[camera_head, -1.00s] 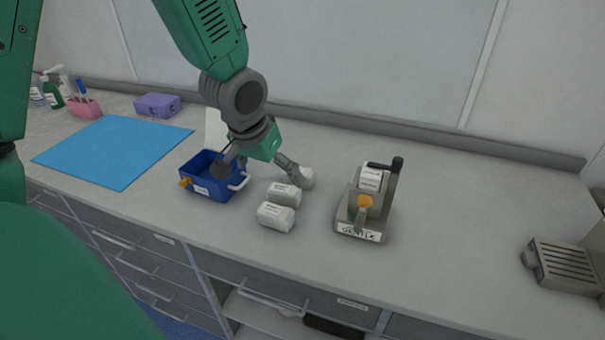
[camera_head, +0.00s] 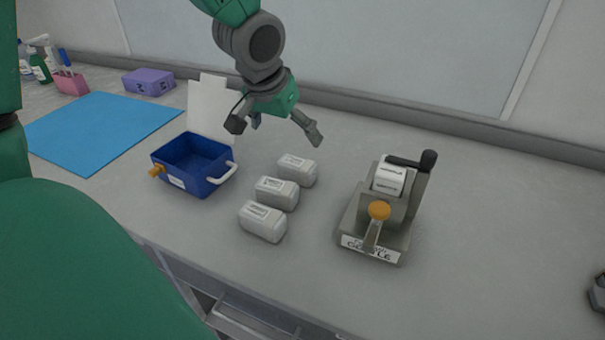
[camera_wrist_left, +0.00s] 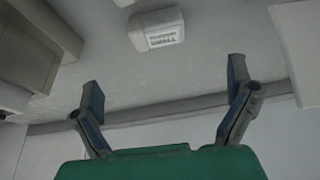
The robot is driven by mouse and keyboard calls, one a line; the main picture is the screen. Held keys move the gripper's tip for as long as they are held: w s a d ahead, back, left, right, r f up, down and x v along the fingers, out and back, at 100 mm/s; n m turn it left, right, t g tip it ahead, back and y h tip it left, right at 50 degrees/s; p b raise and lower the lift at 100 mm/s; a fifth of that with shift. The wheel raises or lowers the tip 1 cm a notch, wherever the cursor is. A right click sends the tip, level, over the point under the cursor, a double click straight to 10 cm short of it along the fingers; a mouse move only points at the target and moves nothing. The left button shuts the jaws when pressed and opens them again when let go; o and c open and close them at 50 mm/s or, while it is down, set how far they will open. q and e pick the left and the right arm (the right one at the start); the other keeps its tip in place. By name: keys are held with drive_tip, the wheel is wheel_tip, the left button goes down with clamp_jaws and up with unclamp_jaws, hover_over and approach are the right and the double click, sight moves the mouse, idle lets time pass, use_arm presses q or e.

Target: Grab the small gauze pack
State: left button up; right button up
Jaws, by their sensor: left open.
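Three white packs with printed labels stand in a slanting row on the counter: a far pack (camera_head: 297,169), a middle pack (camera_head: 276,193) and a near pack (camera_head: 262,221). They look alike in size, and the labels are too small to tell which is the small gauze pack. My left gripper (camera_head: 277,130) is open and empty, above and behind the far pack, fingers spread apart. In the left wrist view, one white pack (camera_wrist_left: 157,28) lies beyond the open fingers (camera_wrist_left: 163,88), apart from them.
A blue box (camera_head: 194,165) with its white lid raised stands left of the packs. A grey dispenser (camera_head: 378,215) with a black handle stands to their right. A blue mat (camera_head: 95,130) and a purple box (camera_head: 148,82) lie farther left. The counter right of the dispenser is mostly clear.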

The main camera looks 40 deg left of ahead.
sight(298, 162)
use_arm(q)
drive_tip(key=b+x, duration=0.1)
drive_tip(key=x, duration=0.6)
drive_tip(key=shift+f, duration=0.15)
drive_tip(key=shift+w+d+f, duration=0.25)
drive_tip(key=shift+w+f, duration=0.05)
drive_tip(key=shift+f, duration=0.45)
drive_tip(key=x, duration=0.2)
drive_tip(key=a+b+x, duration=0.1)
drive_tip(key=x, duration=0.2)
drive_tip(key=shift+s+d+r, duration=0.1)
drive_tip(key=shift+d+r, duration=0.15)
drive_tip(key=shift+c, duration=0.4)
drive_tip(key=shift+d, duration=0.25)
drive_tip(key=c, duration=1.1)
use_arm(e)
wheel_tip(298, 162, down, 2)
drive_tip(key=shift+d+f, duration=0.15)
drive_tip(key=shift+f, duration=0.1)
use_arm(q)
drive_tip(key=shift+a, duration=0.1)
